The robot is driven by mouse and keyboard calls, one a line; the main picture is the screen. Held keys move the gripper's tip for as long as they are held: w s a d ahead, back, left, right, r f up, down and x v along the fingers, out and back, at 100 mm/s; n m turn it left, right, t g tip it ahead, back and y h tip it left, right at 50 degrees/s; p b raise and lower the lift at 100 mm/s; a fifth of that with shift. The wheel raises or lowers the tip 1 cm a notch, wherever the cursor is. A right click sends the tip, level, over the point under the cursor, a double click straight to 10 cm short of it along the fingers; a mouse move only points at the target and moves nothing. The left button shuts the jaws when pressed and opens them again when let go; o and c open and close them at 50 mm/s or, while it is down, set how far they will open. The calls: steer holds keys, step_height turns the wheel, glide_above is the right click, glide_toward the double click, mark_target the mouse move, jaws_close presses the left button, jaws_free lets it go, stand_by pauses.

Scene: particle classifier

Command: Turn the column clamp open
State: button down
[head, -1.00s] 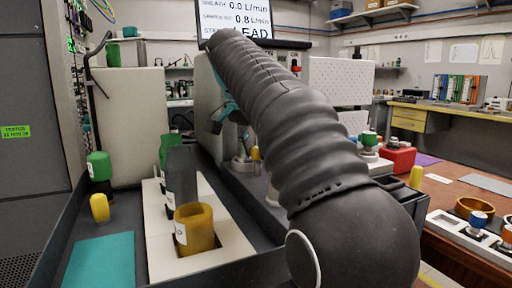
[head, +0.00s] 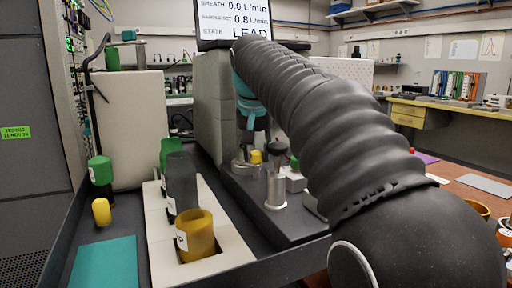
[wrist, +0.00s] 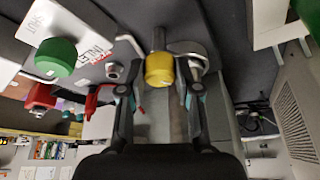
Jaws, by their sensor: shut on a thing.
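The column clamp seems to be the yellow knob (wrist: 159,70) on a dark stem, with a round metal part beside it in the wrist view. My gripper (wrist: 158,88) has one finger on each side of the knob and is shut on it. The knob's turn angle cannot be told.
A metal post with a black top (head: 277,185) stands close by. A pale panel (head: 213,110) rises left of my gripper. In the wrist view a green knob (wrist: 56,57) and red parts (wrist: 41,96) lie to the left. A yellow cup (head: 196,235) sits in a rack at front.

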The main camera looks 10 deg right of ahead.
steer(key=shift+n, duration=0.5)
steer(key=c, duration=1.1)
jaws_free()
steer(key=v, duration=1.2)
steer(key=shift+d, duration=0.15)
steer(key=shift+o, duration=0.3)
steer(key=shift+s, duration=0.1)
